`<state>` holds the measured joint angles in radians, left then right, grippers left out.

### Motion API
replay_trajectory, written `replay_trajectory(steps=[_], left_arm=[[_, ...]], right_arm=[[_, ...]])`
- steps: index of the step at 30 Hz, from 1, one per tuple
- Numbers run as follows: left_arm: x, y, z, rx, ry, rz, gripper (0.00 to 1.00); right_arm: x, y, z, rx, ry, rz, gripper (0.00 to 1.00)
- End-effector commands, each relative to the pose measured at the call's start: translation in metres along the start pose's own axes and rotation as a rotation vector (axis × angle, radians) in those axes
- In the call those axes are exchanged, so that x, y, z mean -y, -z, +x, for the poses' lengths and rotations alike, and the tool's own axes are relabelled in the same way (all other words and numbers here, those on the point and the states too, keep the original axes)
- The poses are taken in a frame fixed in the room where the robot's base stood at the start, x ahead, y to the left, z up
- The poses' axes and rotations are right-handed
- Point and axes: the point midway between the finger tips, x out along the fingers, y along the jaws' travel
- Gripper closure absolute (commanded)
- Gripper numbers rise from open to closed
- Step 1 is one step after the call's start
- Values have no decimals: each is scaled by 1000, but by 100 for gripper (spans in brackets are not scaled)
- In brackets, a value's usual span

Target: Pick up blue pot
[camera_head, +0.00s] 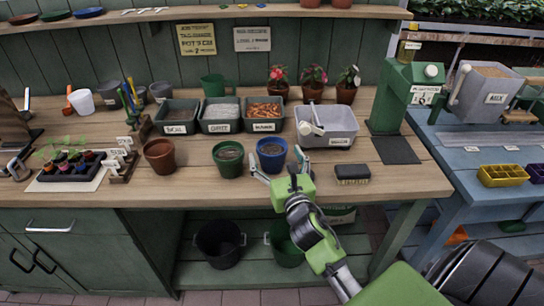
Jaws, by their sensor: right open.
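The blue pot (272,161), with dark soil in it, stands upright near the front edge of the wooden bench, just right of the green pot (228,165). My right gripper (278,166) reaches in from the lower right. It is open, with one fingertip at each side of the blue pot's front. I cannot tell whether the fingers touch it. The pot's lower front is partly hidden by the gripper. My left gripper is not in view.
A terracotta pot (160,156) stands further left. A black brush (352,174) lies right of the gripper. Behind are labelled trays, including soil (177,128) and a grey tub (338,138). A green machine (400,95) stands at the right end. Bench space between the pots is narrow.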

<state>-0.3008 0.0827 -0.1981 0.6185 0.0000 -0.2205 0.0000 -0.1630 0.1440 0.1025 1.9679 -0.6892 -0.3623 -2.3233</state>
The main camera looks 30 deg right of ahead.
Motion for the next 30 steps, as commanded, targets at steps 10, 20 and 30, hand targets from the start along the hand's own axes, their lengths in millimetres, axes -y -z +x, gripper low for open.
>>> replay_trajectory(steps=[10,20,30], left_arm=[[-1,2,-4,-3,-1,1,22],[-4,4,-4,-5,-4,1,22],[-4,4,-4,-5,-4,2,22]], right_arm=[[0,-1,37,1,0,0,18],[0,0,37,0,0,0,57],[0,-1,37,1,0,0,62]])
